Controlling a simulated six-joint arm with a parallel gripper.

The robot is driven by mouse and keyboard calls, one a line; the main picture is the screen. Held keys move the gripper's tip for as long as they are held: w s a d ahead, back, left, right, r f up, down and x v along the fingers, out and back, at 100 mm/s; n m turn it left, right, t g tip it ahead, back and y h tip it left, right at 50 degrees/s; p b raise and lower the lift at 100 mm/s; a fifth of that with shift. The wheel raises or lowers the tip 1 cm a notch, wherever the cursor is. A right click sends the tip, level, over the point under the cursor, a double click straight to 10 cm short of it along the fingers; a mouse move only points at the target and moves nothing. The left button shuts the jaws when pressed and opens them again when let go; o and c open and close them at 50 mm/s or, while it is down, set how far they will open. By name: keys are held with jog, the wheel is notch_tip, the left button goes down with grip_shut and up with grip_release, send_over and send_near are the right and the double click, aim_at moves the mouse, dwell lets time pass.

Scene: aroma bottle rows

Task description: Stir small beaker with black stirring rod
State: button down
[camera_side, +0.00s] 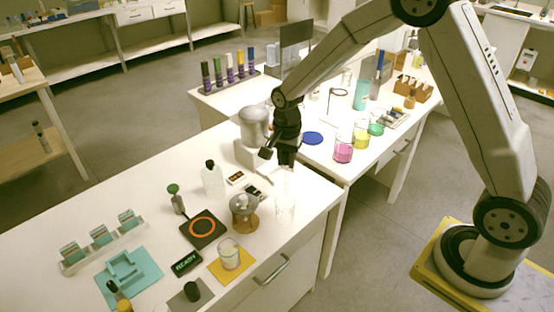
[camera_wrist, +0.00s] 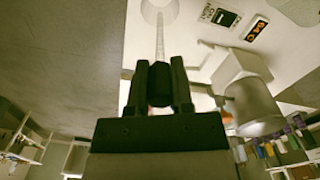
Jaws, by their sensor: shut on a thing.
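My gripper (camera_side: 287,158) is above the near bench, close to its right edge. It is shut on the black grip of the stirring rod, and in the wrist view the dark grip (camera_wrist: 159,76) sits between the fingers. A thin clear shaft (camera_wrist: 160,40) runs from it towards a clear round glass rim (camera_wrist: 158,10) at the top edge. In the side view a clear glass beaker (camera_side: 285,209) stands upright below my gripper. I cannot tell whether the shaft's tip is inside it. Another small beaker (camera_side: 229,255) with pale contents stands on a yellow mat.
A white and grey machine (camera_side: 253,135) stands close left of my gripper. A white bottle (camera_side: 212,180), a dark plate with an orange ring (camera_side: 203,230) and a wooden-based stand (camera_side: 244,213) are nearby. Beakers with pink (camera_side: 343,150) and yellow liquid stand on the farther bench.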

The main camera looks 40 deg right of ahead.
jog(key=shift+a, duration=0.1)
jog(key=a+r, duration=0.1)
jog(key=a, duration=2)
jog(key=shift+s+r, duration=0.35)
jog(key=shift+r, duration=0.05)
jog(key=shift+a+f, duration=0.1)
jog(key=shift+f, duration=0.2)
notch_tip(320, 180, down, 10)
jog(key=shift+f, duration=0.25)
dwell(0.8)
jog(key=shift+a, duration=0.15)
dwell(0.5)
